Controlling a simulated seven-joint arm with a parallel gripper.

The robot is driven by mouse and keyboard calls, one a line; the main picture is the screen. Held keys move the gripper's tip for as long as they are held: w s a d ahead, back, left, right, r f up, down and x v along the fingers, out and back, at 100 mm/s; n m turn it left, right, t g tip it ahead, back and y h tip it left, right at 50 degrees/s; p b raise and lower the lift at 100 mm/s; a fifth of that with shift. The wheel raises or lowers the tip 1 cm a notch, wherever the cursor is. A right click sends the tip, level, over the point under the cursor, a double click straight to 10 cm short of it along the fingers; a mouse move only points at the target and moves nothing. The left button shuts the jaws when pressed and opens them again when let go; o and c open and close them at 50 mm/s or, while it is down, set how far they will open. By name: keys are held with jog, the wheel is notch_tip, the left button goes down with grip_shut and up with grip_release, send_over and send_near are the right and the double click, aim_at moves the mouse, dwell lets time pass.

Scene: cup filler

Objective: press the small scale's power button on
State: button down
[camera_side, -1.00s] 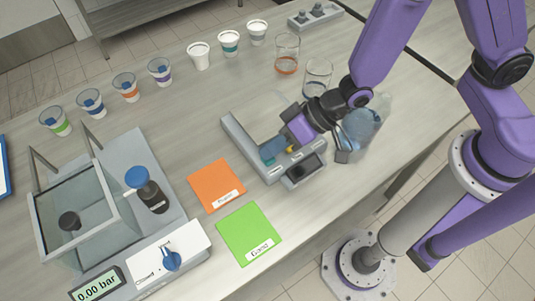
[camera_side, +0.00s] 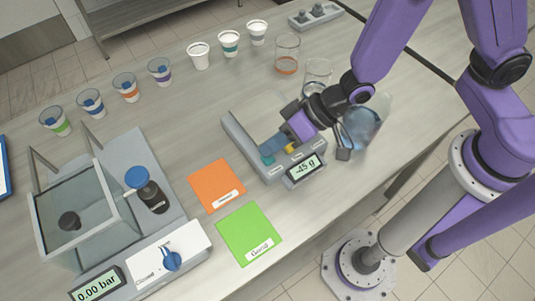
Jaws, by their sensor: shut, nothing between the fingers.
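The small scale (camera_side: 237,130) is a grey unit in the middle of the table, with small labelled controls along its front edge. Its display (camera_side: 304,170) is lit and reads "-45 g". My gripper (camera_side: 289,147) is shut and empty, pointing down at the scale's front edge just behind the display. A yellow spot and a teal part show around its tip. The hand hides part of the scale, and I cannot tell which control the tip touches, or whether it touches one.
A clear container (camera_side: 365,122) stands right of the scale, close to my wrist. Clear cups (camera_side: 317,75) stand behind. An orange pad (camera_side: 216,185) and a green pad (camera_side: 249,233) lie left. A glass-walled chamber (camera_side: 75,215) reads "0.00 bar". Several cups line the back.

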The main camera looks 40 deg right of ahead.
aim_at(273, 156)
jog(key=shift+r, duration=0.1)
notch_tip(273, 156, up, 6)
jog(key=shift+f, duration=0.1)
dwell(0.6)
dwell(0.3)
jog(key=s+d+r+n+g+h, duration=0.1)
jog(key=s+d, duration=0.3)
jog(key=d, duration=0.4)
jog(key=s+d+r+n+g+h, duration=0.1)
jog(key=s+d+r+n+h, duration=0.2)
jog(key=d, duration=0.6)
jog(key=s+d+r+n+g+h, duration=0.1)
jog(key=s+d+r+n+h, duration=0.2)
jog(key=s+d, duration=0.3)
jog(key=shift+s+d+n+g+h, duration=0.25)
jog(key=shift+d+n+h, duration=0.35)
jog(key=shift+d, duration=0.65)
